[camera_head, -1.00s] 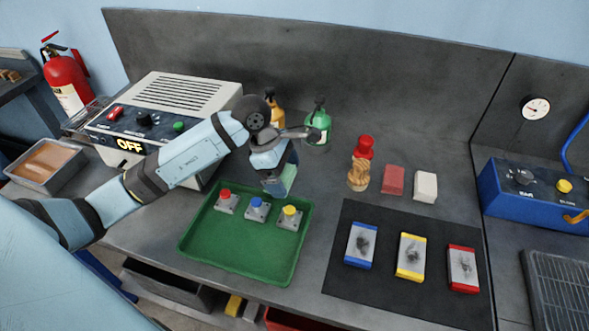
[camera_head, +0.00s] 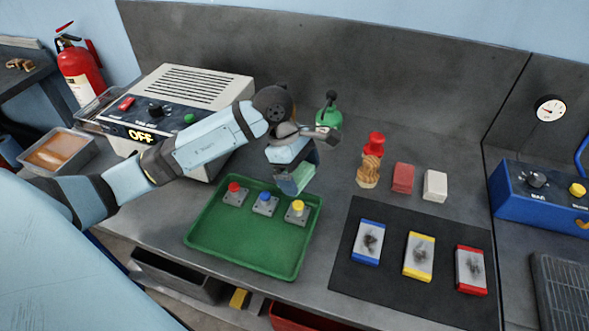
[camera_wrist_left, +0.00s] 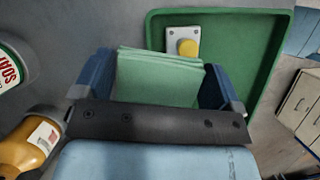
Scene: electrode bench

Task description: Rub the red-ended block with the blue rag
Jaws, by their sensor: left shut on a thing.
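The red-ended block (camera_head: 471,269) lies on the black mat (camera_head: 385,289), at the right of a row of three. It is pale grey with a dark smudge. My left gripper (camera_head: 294,172) is shut on a folded pale green cloth (camera_head: 297,182), held above the back right of the green tray. The cloth also shows between the fingers in the left wrist view (camera_wrist_left: 158,80). No blue rag shows in the frames. My right gripper is not in view.
A blue-ended block (camera_head: 368,242) and a yellow-ended block (camera_head: 419,256) share the mat. The green tray (camera_head: 235,252) holds three coloured buttons.

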